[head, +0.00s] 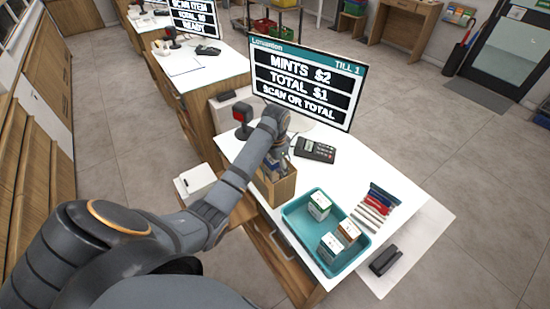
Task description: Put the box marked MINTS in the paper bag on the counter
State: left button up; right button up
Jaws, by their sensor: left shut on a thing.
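My left gripper (279,158) is at the mouth of the brown paper bag (279,191), which stands upright on the white counter (385,168). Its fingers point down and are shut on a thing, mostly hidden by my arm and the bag. I cannot read a label on it or tell how far it is inside the bag. No MINTS label is readable on any box, but the till screen (305,82) reads "MINTS $2". My right gripper is not in view.
A teal tray (299,233) with three small boxes stands in front of the bag. A card terminal (316,150) and red-faced scanner (242,115) stand behind. Several coloured strips (376,205) lie right of the tray. Clear counter lies right of the terminal.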

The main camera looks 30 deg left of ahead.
pick_arm(q)
jog(key=shift+f, duration=0.3)
jog(key=o, duration=1.4)
jog(key=shift+r, duration=0.15)
